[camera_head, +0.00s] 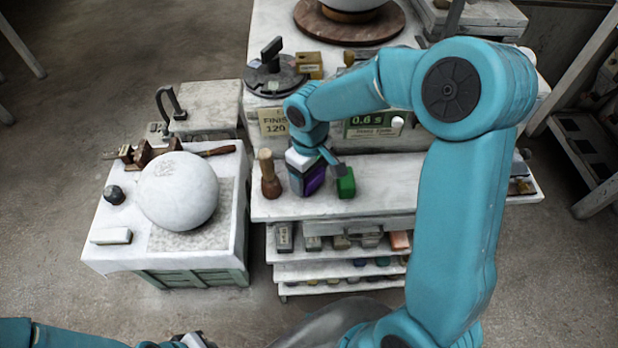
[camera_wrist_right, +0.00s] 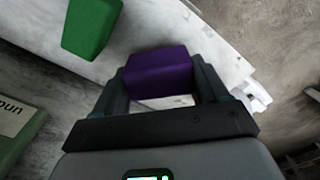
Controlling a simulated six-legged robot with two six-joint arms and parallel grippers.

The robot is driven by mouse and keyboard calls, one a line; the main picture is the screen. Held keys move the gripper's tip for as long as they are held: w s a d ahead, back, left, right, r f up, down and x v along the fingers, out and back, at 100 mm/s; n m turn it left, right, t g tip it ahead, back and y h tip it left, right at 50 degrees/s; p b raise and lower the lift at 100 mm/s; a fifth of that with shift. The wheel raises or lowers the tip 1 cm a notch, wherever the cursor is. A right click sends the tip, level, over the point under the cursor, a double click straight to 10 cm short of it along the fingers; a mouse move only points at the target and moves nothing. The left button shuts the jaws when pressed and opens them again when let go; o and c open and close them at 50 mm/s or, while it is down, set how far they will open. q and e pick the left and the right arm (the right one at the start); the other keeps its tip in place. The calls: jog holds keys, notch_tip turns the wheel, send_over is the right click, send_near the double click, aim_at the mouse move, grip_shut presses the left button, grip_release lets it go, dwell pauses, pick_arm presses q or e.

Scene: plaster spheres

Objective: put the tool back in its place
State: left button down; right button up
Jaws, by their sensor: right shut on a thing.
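A purple block (camera_head: 315,180) is at my right gripper (camera_head: 312,168), above the front bench shelf. In the right wrist view the purple block (camera_wrist_right: 160,72) sits between the two dark fingers of the right gripper (camera_wrist_right: 160,85), which is shut on it. A green block (camera_head: 346,184) stands just to its right on the shelf and shows at the upper left of the wrist view (camera_wrist_right: 90,25). Whether the purple block touches the shelf is hard to tell. My left gripper (camera_head: 190,341) shows only partly at the bottom edge; its fingers are not clear.
A wooden-handled tool (camera_head: 269,178) stands left of the purple block. A white plaster sphere (camera_head: 178,190) rests on a low table (camera_head: 110,225) at left. A label reading "FINIS 120" (camera_head: 273,122) and a green display (camera_head: 370,127) are behind. Shelves with blocks lie below.

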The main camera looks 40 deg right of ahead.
aim_at(307, 181)
jog(key=f, duration=0.1)
jog(key=w+f, duration=0.1)
jog(key=f, duration=0.1)
jog(key=shift+a, duration=0.1)
jog(key=shift+s+r, duration=0.2)
jog(key=shift+s, duration=0.25)
jog(key=shift+w+f, duration=0.1)
jog(key=shift+f, duration=0.05)
jog(key=o, duration=1.1)
jog(key=shift+w+f, duration=0.15)
jog(key=shift+w, duration=0.1)
jog(key=shift+o, duration=0.2)
jog(key=shift+s+r, duration=0.2)
jog(key=shift+s, duration=0.1)
jog(key=shift+w+r, duration=0.1)
jog(key=shift+r, duration=0.1)
jog(key=r, duration=1.1)
jog(key=shift+w+r, duration=0.15)
jog(key=shift+w, duration=0.05)
jog(key=shift+s+r, duration=0.25)
